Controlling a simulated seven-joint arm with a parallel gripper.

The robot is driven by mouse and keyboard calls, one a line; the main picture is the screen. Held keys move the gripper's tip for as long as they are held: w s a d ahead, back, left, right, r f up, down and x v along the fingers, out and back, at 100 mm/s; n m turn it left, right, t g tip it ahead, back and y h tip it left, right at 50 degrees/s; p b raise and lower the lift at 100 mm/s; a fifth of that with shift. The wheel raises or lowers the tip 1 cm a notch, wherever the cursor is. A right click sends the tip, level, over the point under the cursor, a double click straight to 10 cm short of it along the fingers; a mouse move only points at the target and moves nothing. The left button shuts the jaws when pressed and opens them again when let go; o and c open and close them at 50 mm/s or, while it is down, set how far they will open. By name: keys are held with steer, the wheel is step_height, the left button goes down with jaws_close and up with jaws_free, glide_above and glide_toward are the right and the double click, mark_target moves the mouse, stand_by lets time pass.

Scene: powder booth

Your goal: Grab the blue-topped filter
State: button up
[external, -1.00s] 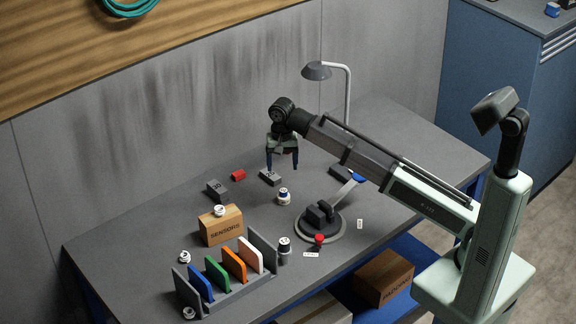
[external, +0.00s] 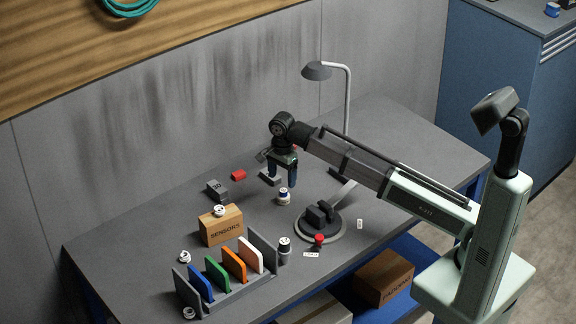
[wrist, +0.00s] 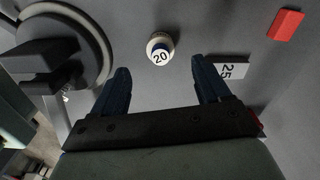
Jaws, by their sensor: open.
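The blue-topped filter (external: 284,198) is a small white cylinder standing upright on the grey bench. In the wrist view, a round pale piece marked 20 with a blue edge (wrist: 160,48) appears to be this filter, seen from above. My gripper (external: 282,180) is open and empty, above the bench close to the filter. In the wrist view, the filter lies just beyond the gap between my two dark blue fingertips (wrist: 161,68), roughly centred and apart from them.
A grey block marked 25 (wrist: 232,68) lies beside my right fingertip in the wrist view. A red block (external: 238,175) lies farther left. A round dark fixture (external: 321,222), a SENSORS box (external: 222,228) and a rack of coloured plates (external: 228,285) surround the filter. A lamp (external: 317,71) stands behind.

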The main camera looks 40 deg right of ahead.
mark_target(283, 190)
steer(key=shift+d+f, duration=0.15)
steer(key=shift+f, duration=2)
steer(key=shift+d+f, duration=0.1)
steer(key=shift+f, duration=2.05)
steer(key=shift+c, duration=0.3)
steer(key=c, duration=1.1)
